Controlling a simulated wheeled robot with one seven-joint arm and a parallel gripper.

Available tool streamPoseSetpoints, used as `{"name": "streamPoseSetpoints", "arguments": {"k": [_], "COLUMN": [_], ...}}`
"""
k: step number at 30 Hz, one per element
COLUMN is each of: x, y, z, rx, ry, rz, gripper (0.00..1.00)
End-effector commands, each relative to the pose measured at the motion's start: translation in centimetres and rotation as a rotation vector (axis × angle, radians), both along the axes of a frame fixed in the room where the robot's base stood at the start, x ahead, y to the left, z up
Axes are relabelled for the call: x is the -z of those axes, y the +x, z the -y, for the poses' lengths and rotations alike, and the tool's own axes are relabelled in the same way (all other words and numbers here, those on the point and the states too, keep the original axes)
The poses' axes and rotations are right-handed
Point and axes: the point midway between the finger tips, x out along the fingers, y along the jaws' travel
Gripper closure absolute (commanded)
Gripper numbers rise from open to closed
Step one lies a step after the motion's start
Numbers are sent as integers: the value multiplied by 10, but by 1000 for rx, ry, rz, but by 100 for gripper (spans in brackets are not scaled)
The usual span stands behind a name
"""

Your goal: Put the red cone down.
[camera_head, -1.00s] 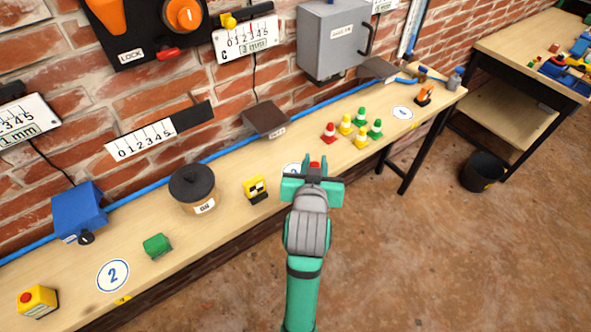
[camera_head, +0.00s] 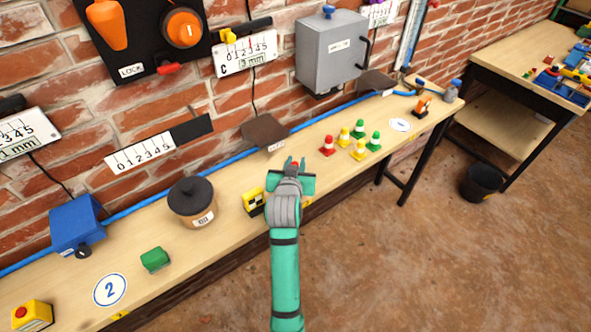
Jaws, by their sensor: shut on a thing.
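My gripper (camera_head: 291,178) is over the bench, seen from behind, and shut on a red cone (camera_head: 294,164). Only the cone's red tip shows between the green jaws; its lower part is hidden, so I cannot tell whether it touches the bench. Another red cone (camera_head: 327,147) with a white band stands upright on the bench, to the right of and beyond my gripper. Beside it stand yellow cones (camera_head: 359,150) and green cones (camera_head: 374,142).
A yellow and black block (camera_head: 253,201) is close to the left of my gripper. A lidded pot (camera_head: 193,203), a green block (camera_head: 155,259) and a round "2" marker (camera_head: 110,290) lie further left on the bench (camera_head: 215,240). A brown plate (camera_head: 265,130) is behind.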

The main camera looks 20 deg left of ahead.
Motion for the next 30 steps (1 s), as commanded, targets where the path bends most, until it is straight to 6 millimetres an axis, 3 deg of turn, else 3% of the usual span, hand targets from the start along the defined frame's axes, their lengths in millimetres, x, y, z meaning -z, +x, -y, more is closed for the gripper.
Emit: {"name": "streamPoseSetpoints", "arguments": {"k": [8,19,20,22,30], "x": [33,37,36,36,36], "y": [2,2,2,2,2], "z": [-2,-2,-2,-2,-2], "rx": [0,0,0,0,0], "ry": [0,1,1,1,0], "rz": [-2,-1,-1,-1,0], "gripper": [99,99,72,59,59]}}
